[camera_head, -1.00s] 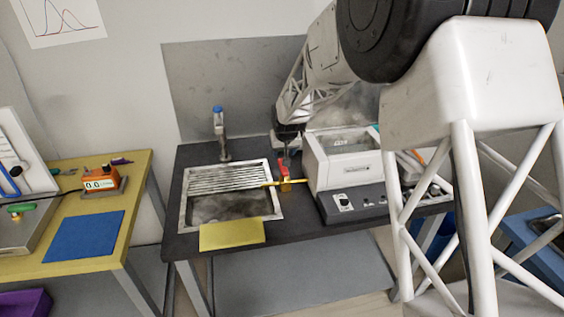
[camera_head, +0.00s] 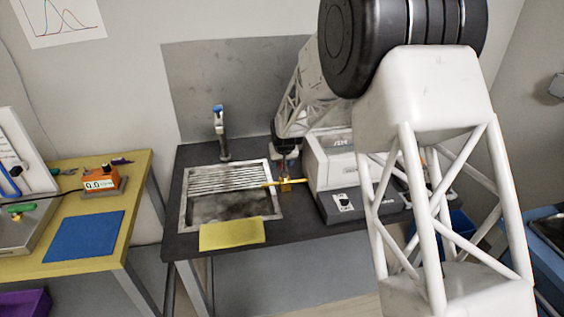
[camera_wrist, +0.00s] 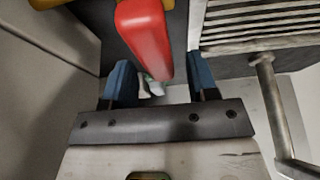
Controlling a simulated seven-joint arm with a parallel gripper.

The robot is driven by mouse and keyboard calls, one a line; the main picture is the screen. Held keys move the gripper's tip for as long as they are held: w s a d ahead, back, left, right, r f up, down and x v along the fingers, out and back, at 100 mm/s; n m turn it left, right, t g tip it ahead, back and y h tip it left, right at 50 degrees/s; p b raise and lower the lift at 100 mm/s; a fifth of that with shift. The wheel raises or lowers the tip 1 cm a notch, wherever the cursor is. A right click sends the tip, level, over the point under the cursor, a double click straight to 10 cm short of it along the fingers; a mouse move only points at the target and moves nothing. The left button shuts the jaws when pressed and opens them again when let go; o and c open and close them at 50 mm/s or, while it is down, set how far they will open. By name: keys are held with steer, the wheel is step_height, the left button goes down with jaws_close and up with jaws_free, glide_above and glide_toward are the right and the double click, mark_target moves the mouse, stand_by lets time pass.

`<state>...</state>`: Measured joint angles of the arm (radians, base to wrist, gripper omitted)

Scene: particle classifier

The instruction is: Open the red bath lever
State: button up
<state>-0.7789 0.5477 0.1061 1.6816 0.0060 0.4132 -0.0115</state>
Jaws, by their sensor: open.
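The red bath lever (camera_wrist: 145,38) shows large in the wrist view, running down from the top edge to between my two blue fingers. My gripper (camera_wrist: 162,85) is open, one finger on each side of the lever's lower end. A gap shows between the lever and the right finger; whether the left finger touches it I cannot tell.
The white bath machine (camera_head: 335,163) stands close on the right of the lever. The sink (camera_head: 275,215) with a metal rack is on the left, with a blue-topped tap (camera_head: 222,140) behind it.

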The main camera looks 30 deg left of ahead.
jaws_close()
stand_by(0.3)
